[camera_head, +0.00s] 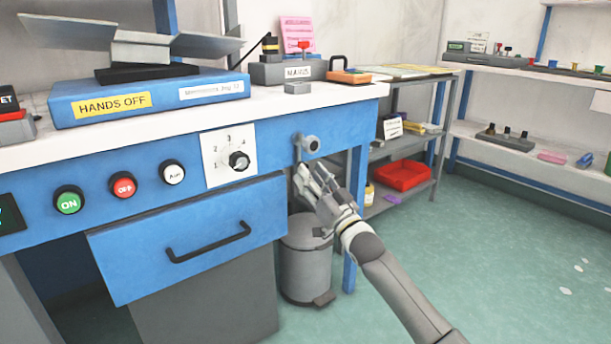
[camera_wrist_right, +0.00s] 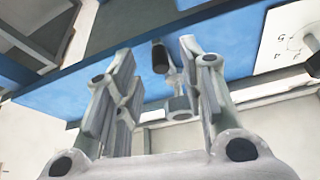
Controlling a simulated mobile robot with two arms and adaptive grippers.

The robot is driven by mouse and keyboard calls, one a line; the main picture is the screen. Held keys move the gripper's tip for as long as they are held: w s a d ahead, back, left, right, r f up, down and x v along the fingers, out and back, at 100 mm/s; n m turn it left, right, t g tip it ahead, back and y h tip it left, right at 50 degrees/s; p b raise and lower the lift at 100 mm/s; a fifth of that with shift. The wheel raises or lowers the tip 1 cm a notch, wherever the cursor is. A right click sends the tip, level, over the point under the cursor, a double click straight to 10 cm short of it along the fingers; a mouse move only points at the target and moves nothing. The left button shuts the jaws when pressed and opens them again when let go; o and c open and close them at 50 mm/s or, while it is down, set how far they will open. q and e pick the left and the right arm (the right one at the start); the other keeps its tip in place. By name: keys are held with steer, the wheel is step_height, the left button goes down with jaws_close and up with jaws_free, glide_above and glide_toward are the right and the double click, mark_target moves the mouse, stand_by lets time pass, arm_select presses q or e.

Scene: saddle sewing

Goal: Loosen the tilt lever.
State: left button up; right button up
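The tilt lever (camera_head: 309,144) is a small grey fitting with a round hub on the front of the blue bench panel, near its right end. In the right wrist view a lever with a dark cylindrical end (camera_wrist_right: 159,57) and a pale grey stem shows beyond the fingers. My right gripper (camera_head: 306,176) is just below the hub in the head view, and its fingers hide part of the lever. In the right wrist view my right gripper (camera_wrist_right: 156,90) has its fingers apart, with the lever showing in the gap. I cannot tell whether they touch it. My left gripper is not in view.
A dial (camera_head: 239,160) and several round buttons sit left of the lever. Below are a blue drawer (camera_head: 190,240) with a black handle and a grey pedal bin (camera_head: 305,262). Shelving with a red tray (camera_head: 403,175) stands behind. The green floor at right is mostly clear.

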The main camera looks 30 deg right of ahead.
steer(key=shift+b+x, duration=0.35)
steer(key=shift+x, duration=1.1)
steer(key=shift+c, duration=0.2)
jaws_close()
